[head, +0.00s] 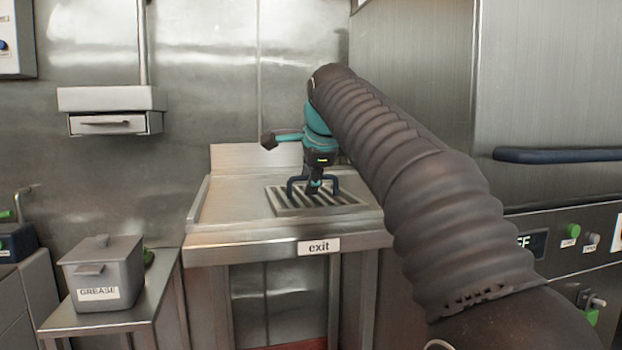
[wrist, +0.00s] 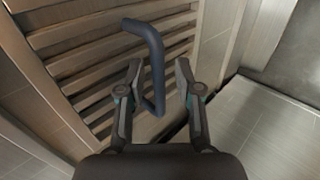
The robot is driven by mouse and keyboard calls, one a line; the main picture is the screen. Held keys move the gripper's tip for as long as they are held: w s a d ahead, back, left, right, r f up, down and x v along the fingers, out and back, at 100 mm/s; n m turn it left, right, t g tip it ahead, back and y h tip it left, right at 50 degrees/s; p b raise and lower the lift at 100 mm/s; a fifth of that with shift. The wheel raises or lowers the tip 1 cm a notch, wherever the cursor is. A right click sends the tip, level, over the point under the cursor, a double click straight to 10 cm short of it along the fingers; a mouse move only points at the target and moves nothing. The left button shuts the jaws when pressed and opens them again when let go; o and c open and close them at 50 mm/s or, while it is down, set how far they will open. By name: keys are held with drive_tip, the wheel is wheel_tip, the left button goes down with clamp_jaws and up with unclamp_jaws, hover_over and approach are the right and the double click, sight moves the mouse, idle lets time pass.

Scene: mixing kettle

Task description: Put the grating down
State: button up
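The grating (head: 287,203) is a slatted metal plate lying level on the steel table marked "exit"; I see no clear gap under it. Its slats (wrist: 90,70) fill the left of the wrist view. A dark blue bar handle (wrist: 156,70) rises from it. My gripper (head: 314,188) is low over the grating, pointing down at the handle. In the wrist view, my gripper's two fingers (wrist: 160,72) stand on either side of the handle, with a visible gap on both sides. The gripper is open and holds nothing.
The steel table (head: 225,212) has bare room left of the grating. A lidded grease box (head: 103,275) stands on a lower side table at left. A wall shelf (head: 110,98) hangs above. A cabinet with a dark blue rail (head: 560,156) stands at right.

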drive_tip(key=p+v, duration=0.2)
drive_tip(key=v, duration=1)
drive_tip(key=shift+d, duration=0.1)
idle(1.4)
